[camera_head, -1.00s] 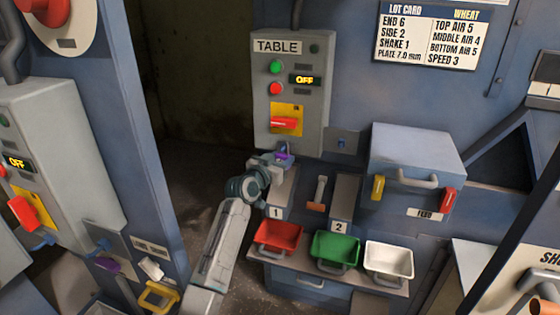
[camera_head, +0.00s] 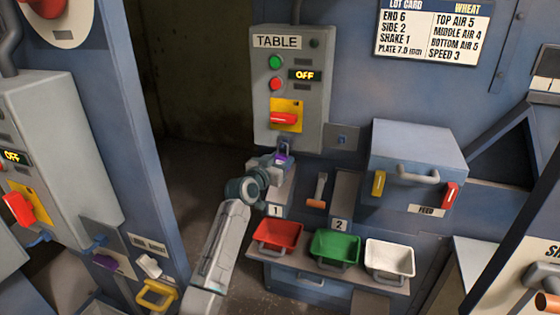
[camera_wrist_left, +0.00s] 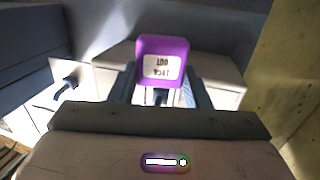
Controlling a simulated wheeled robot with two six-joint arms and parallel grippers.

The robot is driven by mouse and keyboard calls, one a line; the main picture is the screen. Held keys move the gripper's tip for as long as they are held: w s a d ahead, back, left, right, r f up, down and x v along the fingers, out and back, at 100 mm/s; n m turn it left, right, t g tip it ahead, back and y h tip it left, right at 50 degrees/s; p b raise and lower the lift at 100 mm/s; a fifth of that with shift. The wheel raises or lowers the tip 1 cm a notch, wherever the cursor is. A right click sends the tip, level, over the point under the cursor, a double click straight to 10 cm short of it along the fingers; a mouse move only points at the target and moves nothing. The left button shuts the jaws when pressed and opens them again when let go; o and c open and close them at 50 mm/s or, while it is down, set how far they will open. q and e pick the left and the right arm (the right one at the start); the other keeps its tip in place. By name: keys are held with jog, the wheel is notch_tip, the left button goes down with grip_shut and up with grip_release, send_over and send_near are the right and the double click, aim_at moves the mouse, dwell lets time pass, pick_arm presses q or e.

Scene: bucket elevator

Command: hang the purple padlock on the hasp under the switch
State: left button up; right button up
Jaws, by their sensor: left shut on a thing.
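The purple padlock (camera_head: 282,158) is held in my left gripper (camera_head: 276,162), just below the grey TABLE box. In the left wrist view the padlock (camera_wrist_left: 163,48) shows its white label upside down, between the two fingers of the gripper (camera_wrist_left: 162,88). The red switch (camera_head: 284,119) on its yellow plate sits above it on the box. The shackle and the hasp overlap in a small bluish patch below the switch. I cannot tell whether the shackle is through the hasp. My right gripper is not in view.
Red (camera_head: 278,234), green (camera_head: 335,245) and white (camera_head: 389,257) bins stand below on a ledge. An orange-handled tool (camera_head: 318,190) hangs to the right of the gripper. A second purple item (camera_head: 108,262) hangs on the left post. A dark opening lies left of the TABLE box.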

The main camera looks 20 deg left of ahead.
pick_arm(q)
jog(key=o, duration=1.1)
jog(key=shift+s, duration=0.1)
jog(key=shift+s+p, duration=0.55)
jog(key=shift+s, duration=0.4)
jog(key=shift+s+d+f+p+v, duration=0.2)
jog(key=shift+p+v, duration=0.3)
jog(key=shift+v, duration=0.8)
jog(key=shift+w+d+f+p+v, duration=0.1)
jog(key=shift+d+p+v, duration=0.35)
jog(key=shift+v, duration=0.85)
jog(key=shift+s+d+f+p+v, duration=0.2)
jog(key=shift+p+v, duration=0.35)
jog(key=shift+v, duration=0.75)
jog(key=shift+w+a+f, duration=0.1)
jog(key=shift+w, duration=0.05)
